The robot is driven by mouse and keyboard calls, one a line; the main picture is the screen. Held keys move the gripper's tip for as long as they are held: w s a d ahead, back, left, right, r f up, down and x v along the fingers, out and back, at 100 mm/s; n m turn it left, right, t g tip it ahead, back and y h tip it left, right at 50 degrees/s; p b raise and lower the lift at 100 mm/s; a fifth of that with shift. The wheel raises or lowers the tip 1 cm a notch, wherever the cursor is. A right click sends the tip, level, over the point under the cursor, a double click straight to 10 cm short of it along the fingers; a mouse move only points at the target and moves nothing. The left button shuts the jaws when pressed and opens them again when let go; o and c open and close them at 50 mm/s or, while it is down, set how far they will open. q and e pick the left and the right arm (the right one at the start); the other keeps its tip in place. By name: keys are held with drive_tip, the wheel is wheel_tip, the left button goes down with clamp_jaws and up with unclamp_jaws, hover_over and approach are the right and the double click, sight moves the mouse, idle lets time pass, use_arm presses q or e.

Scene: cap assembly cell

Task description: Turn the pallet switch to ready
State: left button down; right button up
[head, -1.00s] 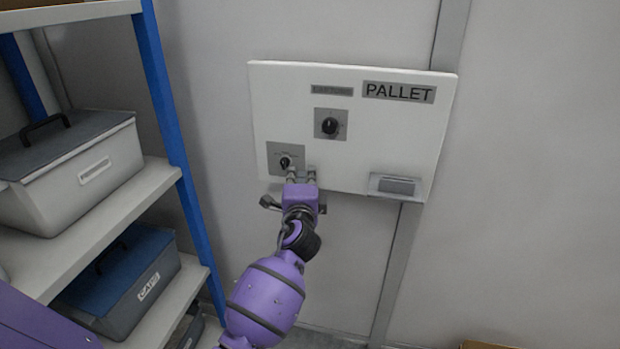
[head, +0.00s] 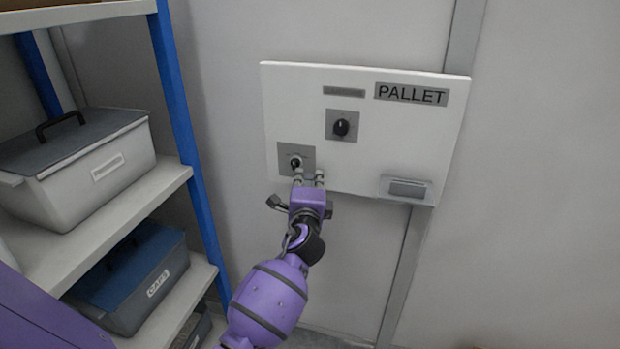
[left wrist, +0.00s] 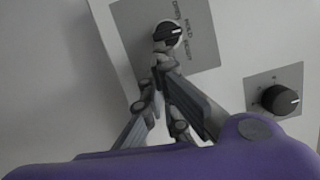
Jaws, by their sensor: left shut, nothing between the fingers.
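A white panel marked PALLET (head: 360,170) hangs on the wall. At its lower left is a small black rotary switch (head: 296,162) on a grey plate with printed positions. In the left wrist view the switch knob (left wrist: 168,34) has a white mark pointing right in the picture, towards the middle of the printed words, which are hard to read. My left gripper (head: 309,177) is at the panel's lower edge, just below and right of this switch. In the left wrist view its fingertips (left wrist: 160,66) are together and empty, just below the knob; whether they touch it is unclear.
A second black knob (head: 341,127) sits higher on the panel, right of the switch. A grey box (head: 407,188) juts out at the lower right. A blue-posted shelf (head: 183,150) with lidded bins stands close on the left. The wall to the right is clear.

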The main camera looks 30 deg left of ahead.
use_arm(q)
drive_tip(key=shift+a+f+m, duration=0.3)
drive_tip(key=shift+a+m, duration=0.05)
drive_tip(key=shift+m, duration=0.25)
drive_tip(key=m+b, duration=0.1)
drive_tip(key=m, duration=0.1)
drive_tip(key=a+f+m+t, duration=0.1)
drive_tip(key=m, duration=0.2)
drive_tip(key=a+m+t+b, duration=0.1)
drive_tip(key=m, duration=0.1)
drive_tip(key=shift+s+f+m+b, duration=0.2)
drive_tip(key=shift+s+m+b, duration=0.1)
drive_tip(key=shift+b, duration=0.05)
use_arm(e)
drive_tip(key=f, duration=0.1)
drive_tip(key=s+f, duration=0.1)
drive_tip(key=f, duration=0.1)
drive_tip(key=shift+s+f, duration=0.1)
drive_tip(key=shift+f, duration=0.05)
use_arm(q)
drive_tip(key=shift+a+r, duration=0.1)
drive_tip(key=shift+a, duration=0.05)
